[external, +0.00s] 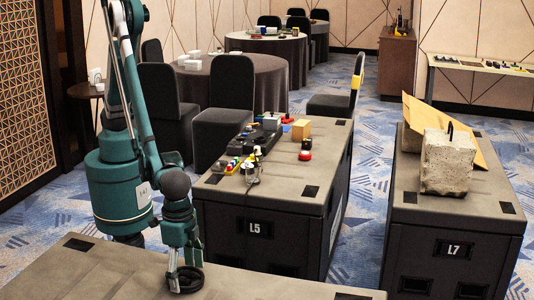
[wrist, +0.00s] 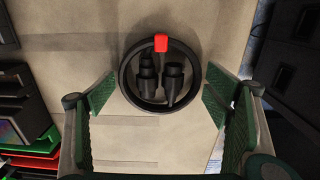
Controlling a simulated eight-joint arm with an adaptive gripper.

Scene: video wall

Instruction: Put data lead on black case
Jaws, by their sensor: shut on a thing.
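The data lead (wrist: 128,88) is a coiled black cable with two black plugs inside the ring and a red tag at its top. It also shows in the external view as a small dark ring (external: 186,282) at the near grey-topped surface. My gripper (wrist: 160,100) is shut on the coil, with a green-padded finger on each side. I cannot tell whether the coil touches the surface. Large black cases with grey-beige tops stand beyond: one marked L5 (external: 285,236) and one marked L7 (external: 455,250). Which one is the task's black case is not clear.
The L5 top carries small coloured items, black gear and a tan box (external: 301,129). The L7 top holds a concrete block (external: 447,162) and a leaning brown board (external: 420,115). In the wrist view, dark items with red and green edges (wrist: 30,148) lie at left.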

